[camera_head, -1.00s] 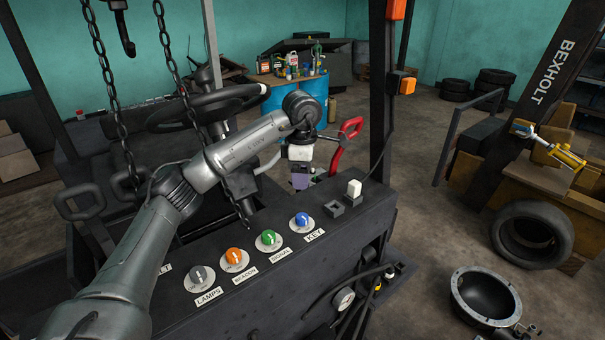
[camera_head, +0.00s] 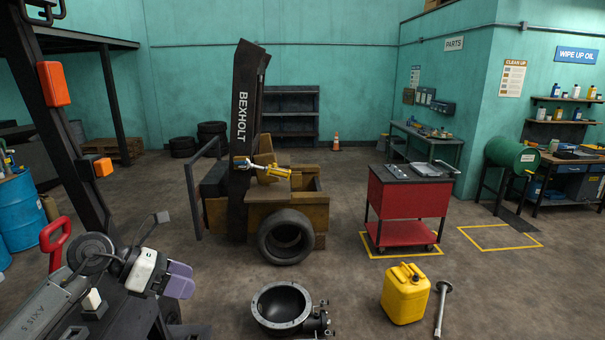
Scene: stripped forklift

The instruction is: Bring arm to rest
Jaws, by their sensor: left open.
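My left arm comes in at the lower left, over the dark control panel (camera_head: 118,315) of the forklift. My left gripper (camera_head: 180,280), with a white body and purple finger parts, points to the right past the panel. It is open, and I see nothing held in it. It is to the right of a red handle (camera_head: 56,240) and beyond a white switch (camera_head: 92,300) on the panel. My right gripper is not in view.
A dark round bowl (camera_head: 282,306) and a yellow canister (camera_head: 405,294) stand on the floor. A tyre (camera_head: 286,238) leans by a yellow-brown forklift part. A red cart (camera_head: 408,204) stands right of it. Dark posts with orange lamps (camera_head: 53,84) rise at the left. Floor between is open.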

